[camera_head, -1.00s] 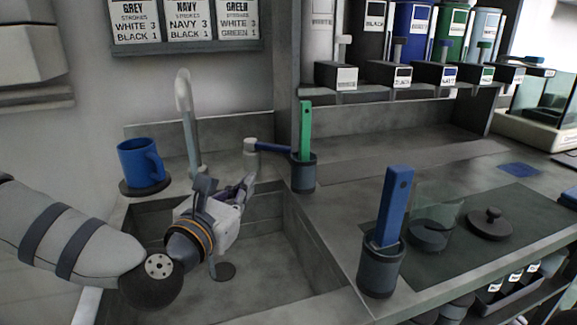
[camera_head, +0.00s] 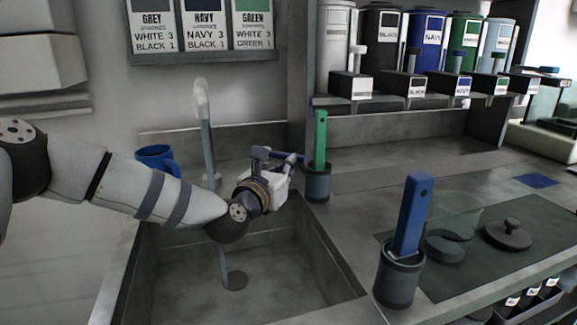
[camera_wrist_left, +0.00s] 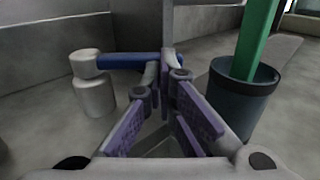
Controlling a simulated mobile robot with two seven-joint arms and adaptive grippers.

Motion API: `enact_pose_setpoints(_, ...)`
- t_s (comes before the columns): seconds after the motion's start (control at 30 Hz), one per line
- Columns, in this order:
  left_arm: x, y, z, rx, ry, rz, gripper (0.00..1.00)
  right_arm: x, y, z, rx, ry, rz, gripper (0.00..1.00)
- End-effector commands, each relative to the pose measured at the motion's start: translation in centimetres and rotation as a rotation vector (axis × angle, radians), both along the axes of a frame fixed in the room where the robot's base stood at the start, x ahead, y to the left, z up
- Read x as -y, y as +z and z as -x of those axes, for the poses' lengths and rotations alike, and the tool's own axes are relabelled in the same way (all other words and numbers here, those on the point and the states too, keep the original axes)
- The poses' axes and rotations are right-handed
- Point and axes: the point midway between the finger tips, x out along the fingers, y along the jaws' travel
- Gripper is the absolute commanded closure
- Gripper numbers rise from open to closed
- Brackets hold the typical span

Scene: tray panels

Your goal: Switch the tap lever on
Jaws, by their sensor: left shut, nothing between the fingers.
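The tap lever is a blue bar (camera_head: 290,157) on a short grey post (camera_head: 258,156) beside the sink. In the left wrist view the blue bar (camera_wrist_left: 130,61) points right from its post (camera_wrist_left: 93,85). My left gripper (camera_head: 286,168) is shut and empty at the lever; its fingertips (camera_wrist_left: 165,76) overlap the bar's right end in the picture. I cannot tell whether they touch. The tall tap spout (camera_head: 201,97) stands to the left. A thin grey column runs from it towards the drain (camera_head: 236,281); I cannot tell if it is water. My right gripper is out of view.
A dark holder with a green stick (camera_head: 319,145) stands just right of the lever. A blue mug (camera_head: 158,158) is at the left, partly behind my arm. Another holder (camera_head: 398,278) with a blue stick stands on the front right counter. The sink bowl (camera_head: 280,280) is clear.

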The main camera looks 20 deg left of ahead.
Motion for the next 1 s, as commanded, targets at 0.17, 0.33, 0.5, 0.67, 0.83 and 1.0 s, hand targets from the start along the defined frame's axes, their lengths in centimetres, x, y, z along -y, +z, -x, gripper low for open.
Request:
enact_pose_setpoints(0.17,0.1,0.0,-0.5,-0.001,0.0,0.001,1.0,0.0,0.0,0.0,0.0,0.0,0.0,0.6)
enact_pose_setpoints(0.33,0.1,0.0,-0.5,-0.001,0.0,0.0,1.0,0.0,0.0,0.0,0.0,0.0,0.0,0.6)
enact_pose_setpoints(0.5,0.6,-0.3,-1.2,0.004,0.065,0.004,1.0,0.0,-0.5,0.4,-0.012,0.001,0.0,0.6)
enact_pose_setpoints(0.67,1.1,-1.3,-3.1,-0.011,0.14,0.002,1.0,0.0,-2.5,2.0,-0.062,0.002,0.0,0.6)
enact_pose_setpoints(0.83,1.3,-0.4,-3.9,-0.004,0.137,0.0,1.0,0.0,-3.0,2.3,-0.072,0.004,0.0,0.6)
enact_pose_setpoints(1.0,1.4,0.0,-3.8,0.0,0.136,0.0,1.0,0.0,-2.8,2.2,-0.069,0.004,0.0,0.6)
